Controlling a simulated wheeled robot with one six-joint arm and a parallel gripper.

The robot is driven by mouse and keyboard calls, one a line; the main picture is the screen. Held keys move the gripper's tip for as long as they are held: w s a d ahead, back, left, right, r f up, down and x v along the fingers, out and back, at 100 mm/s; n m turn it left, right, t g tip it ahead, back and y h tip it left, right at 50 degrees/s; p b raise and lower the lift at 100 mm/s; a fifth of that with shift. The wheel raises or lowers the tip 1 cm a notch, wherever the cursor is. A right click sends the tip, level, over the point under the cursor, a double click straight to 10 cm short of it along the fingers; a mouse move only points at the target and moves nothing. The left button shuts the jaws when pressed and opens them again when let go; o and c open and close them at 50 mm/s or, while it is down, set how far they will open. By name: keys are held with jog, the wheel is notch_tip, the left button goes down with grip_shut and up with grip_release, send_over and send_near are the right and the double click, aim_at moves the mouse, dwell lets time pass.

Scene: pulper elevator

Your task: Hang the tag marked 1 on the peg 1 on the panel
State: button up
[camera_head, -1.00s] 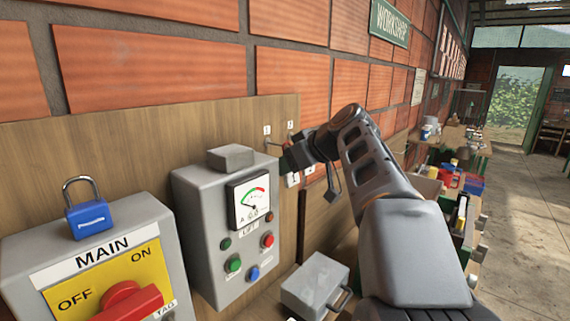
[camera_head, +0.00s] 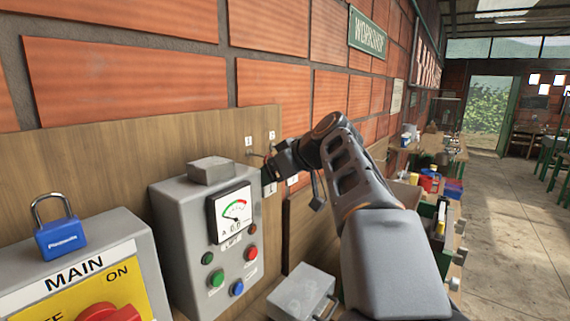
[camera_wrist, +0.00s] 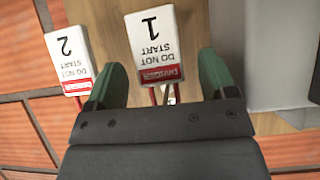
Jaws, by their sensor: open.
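The white tag marked 1 (camera_wrist: 155,45) shows upside down in the wrist view, with a red DANGER band and red cord at its lower end. It lies between the spread green fingers of my gripper (camera_wrist: 163,75), which is open. A small metal piece, apparently a peg, shows beside the cord. The cord seems to hang there, but the contact is mostly hidden. In the head view my gripper (camera_head: 268,174) is at the panel (camera_head: 120,150), just below the small label 1 (camera_head: 249,142) and its peg (camera_head: 256,154). The tag there is partly hidden.
The tag marked 2 (camera_wrist: 68,60) hangs beside tag 1 by red cord. The label 2 (camera_head: 271,135) is right of label 1. A grey meter box (camera_head: 180,235) stands close left of my gripper. A blue padlock (camera_head: 60,238) sits on the MAIN switch box (camera_head: 140,240).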

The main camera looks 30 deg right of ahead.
jog(key=b+v, duration=0.1)
jog(key=v, duration=1.2)
notch_tip(320, 180, down, 19)
jog(key=w+d+m+g+h, duration=0.1)
jog(key=d+m+g+h, duration=0.25)
jog(key=m, duration=0.65)
jog(key=s+a+f+n+g, duration=0.1)
jog(key=s+a+f, duration=0.3)
jog(key=a+f, duration=0.4)
jog(key=s+a+f+n+g, duration=0.1)
jog(key=s+a+f+n, duration=0.3)
jog(key=a+f, duration=0.4)
jog(key=shift+a+f+h, duration=0.35)
jog(key=shift+a+h, duration=0.1)
jog(key=shift+a, duration=0.05)
